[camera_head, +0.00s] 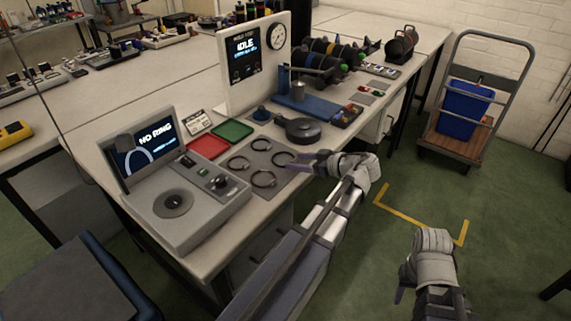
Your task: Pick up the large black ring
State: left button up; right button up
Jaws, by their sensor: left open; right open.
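Several dark rings lie on a grey mat (250,161) on the workbench: a left ring (230,166), a back ring (262,151), a right ring (274,160) and a front ring (264,186). They look close in size, so I cannot tell which is the large black one. My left gripper (308,162) is open and empty, just right of the mat, with its fingers pointing left toward the right ring. My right gripper (402,280) is open and empty, low over the floor, away from the bench.
A tester with a "NO RING" screen (151,142) stands left of the mat. A red tray (208,147), a green tray (233,130) and a round dark fixture (304,131) sit behind it. A blue crate (463,110) rests on a trolley. The floor at right is mostly free.

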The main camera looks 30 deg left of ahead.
pick_arm(q)
jog(key=shift+a+f, duration=0.15)
jog(key=shift+a, duration=0.25)
grip_shut()
